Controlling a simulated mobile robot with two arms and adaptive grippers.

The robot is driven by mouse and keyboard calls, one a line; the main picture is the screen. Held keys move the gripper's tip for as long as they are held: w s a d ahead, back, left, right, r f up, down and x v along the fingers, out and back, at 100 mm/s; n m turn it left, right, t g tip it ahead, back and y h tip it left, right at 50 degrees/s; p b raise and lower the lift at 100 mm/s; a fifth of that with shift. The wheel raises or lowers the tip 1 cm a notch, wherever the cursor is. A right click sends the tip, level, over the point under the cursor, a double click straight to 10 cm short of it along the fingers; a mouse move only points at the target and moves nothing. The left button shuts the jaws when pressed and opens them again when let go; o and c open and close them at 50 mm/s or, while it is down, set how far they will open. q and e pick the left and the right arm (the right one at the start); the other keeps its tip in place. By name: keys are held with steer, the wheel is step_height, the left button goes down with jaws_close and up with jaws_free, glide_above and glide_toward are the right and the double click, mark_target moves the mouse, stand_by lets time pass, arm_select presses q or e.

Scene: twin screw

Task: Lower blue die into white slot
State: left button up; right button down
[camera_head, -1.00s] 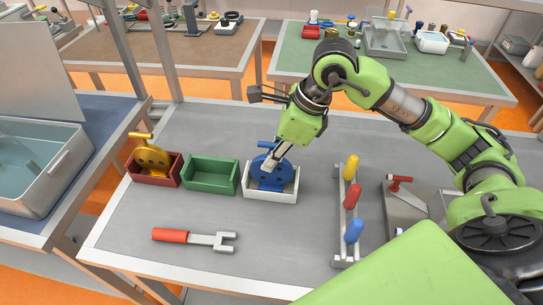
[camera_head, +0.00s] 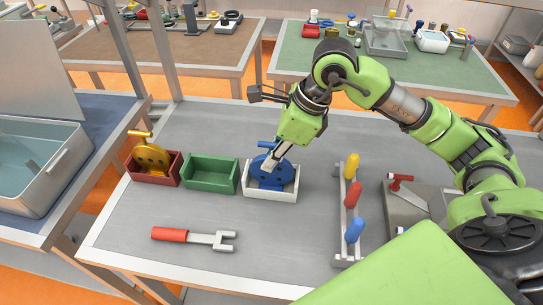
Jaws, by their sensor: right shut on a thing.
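The blue die (camera_head: 278,174) is a round upright disc with dark holes and a blue handle on top. It sits inside the white slot (camera_head: 270,195), an open white box, with its lower part behind the front wall. Whether it touches the bottom of the box is hidden. My right gripper (camera_head: 268,164) reaches down from above and is shut on the blue die near its upper left side. My left gripper is not in view.
A green box (camera_head: 210,188) stands empty left of the white one. A red box (camera_head: 153,182) holds a yellow die (camera_head: 151,157). A red-handled wrench (camera_head: 193,238) lies in front. A rack with yellow, red and blue handles (camera_head: 346,215) stands to the right.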

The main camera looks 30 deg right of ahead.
steer(key=shift+f+b, duration=0.3)
steer(key=shift+b, duration=0.05)
steer(key=c, duration=2)
jaws_free()
steer(key=shift+f, duration=0.1)
steer(key=v, duration=1.2)
